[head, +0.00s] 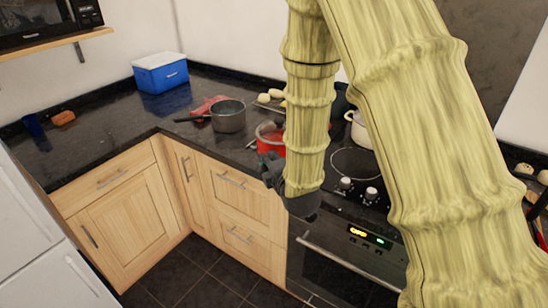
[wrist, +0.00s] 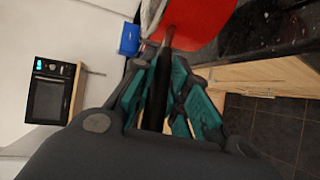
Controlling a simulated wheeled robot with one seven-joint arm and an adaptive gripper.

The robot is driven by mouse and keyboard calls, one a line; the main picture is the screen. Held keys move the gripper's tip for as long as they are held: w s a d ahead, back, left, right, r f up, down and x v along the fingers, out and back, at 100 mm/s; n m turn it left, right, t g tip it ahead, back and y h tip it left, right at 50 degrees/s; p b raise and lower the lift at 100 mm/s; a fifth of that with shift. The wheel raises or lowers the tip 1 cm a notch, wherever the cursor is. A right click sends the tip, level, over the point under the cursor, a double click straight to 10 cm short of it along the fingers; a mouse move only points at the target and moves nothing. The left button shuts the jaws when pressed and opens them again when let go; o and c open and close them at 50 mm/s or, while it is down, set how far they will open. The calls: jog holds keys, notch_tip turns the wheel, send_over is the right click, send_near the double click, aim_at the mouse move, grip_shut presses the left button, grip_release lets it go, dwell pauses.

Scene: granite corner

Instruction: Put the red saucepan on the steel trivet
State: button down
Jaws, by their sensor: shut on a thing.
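The red saucepan (head: 268,136) is near the counter's front edge, left of the hob and partly hidden behind my arm. Its red side fills the top of the wrist view (wrist: 200,22). My gripper (head: 272,170) is at the near side of the pan, partly covered by my arm. In the wrist view its fingers (wrist: 165,95) are shut on the pan's dark handle, which runs up to the red body. I cannot tell whether the pan touches the counter. I cannot make out the steel trivet; my arm hides part of the counter and hob.
A grey saucepan (head: 229,117) stands left of the red one, by a red cloth (head: 208,104). A blue cooler (head: 160,74) stands in the corner. Pale round items (head: 265,98) lie behind. A white pot (head: 360,130) is on the hob (head: 352,162). The left counter is mostly clear.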

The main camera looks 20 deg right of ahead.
aim_at(265, 150)
jog(key=w+p, duration=0.1)
jog(key=w, duration=0.3)
jog(key=w+d+p, duration=0.1)
jog(key=w, duration=0.3)
jog(key=w+d+p, duration=0.1)
jog(key=w+p, duration=0.1)
jog(key=w, duration=0.2)
jog(key=shift+f, duration=0.35)
jog(key=shift+w+d+f, duration=0.1)
jog(key=shift+w+d, duration=0.1)
jog(key=shift+w, duration=0.25)
jog(key=shift+f+p, duration=1.15)
jog(key=shift+f, duration=0.6)
jog(key=c, duration=1.8)
grip_release()
jog(key=shift+f, duration=0.25)
jog(key=shift+c, duration=0.2)
jog(key=o, duration=0.5)
jog(key=shift+s+r, duration=0.15)
jog(key=shift+c, duration=0.2)
jog(key=shift+s, duration=0.1)
